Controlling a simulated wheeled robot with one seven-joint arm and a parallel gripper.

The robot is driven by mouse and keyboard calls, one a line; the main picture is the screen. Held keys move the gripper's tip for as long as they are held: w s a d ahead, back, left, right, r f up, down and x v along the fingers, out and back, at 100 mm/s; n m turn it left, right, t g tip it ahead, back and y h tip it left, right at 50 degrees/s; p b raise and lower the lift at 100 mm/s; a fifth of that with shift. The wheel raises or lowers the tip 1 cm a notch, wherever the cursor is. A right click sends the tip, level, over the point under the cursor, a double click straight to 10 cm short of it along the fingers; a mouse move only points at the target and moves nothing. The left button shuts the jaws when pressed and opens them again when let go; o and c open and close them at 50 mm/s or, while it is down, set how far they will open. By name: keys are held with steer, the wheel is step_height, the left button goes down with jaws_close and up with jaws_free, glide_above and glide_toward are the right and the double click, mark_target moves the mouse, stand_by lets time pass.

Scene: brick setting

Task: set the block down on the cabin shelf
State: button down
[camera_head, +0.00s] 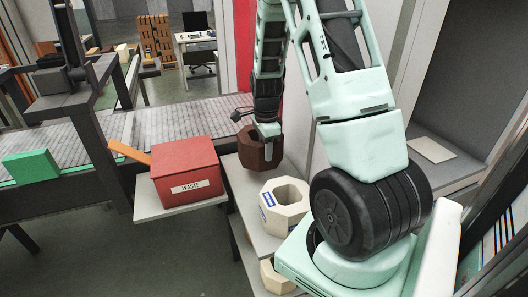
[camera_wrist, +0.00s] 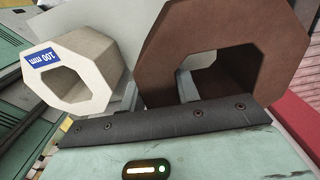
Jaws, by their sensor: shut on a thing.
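A brown hollow octagonal block (camera_head: 258,153) is in my gripper (camera_head: 268,131), which is shut on its wall. In the wrist view the brown block (camera_wrist: 165,58) fills the upper right, its opening facing the camera. It is over the rear part of a light grey shelf (camera_head: 257,236); I cannot tell whether it touches. A cream hollow octagonal block (camera_head: 269,215) with a blue label stands on that shelf, nearer the camera. In the wrist view the cream block (camera_wrist: 92,90) is left of the brown one, its label reading 100 mm. Part of the shelf is hidden behind my arm.
A red box marked WASTE (camera_head: 188,174) stands on a side ledge left of the shelf. Another cream block (camera_head: 275,279) is on a lower level. A conveyor (camera_head: 178,122) runs behind, with a green block (camera_head: 31,167) at left. A grey recess (camera_head: 440,100) is at right.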

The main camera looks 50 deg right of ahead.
mark_target(266, 166)
steer(key=shift+f, duration=3.3)
steer(key=shift+f, duration=0.2)
steer(key=c, duration=1)
jaws_free()
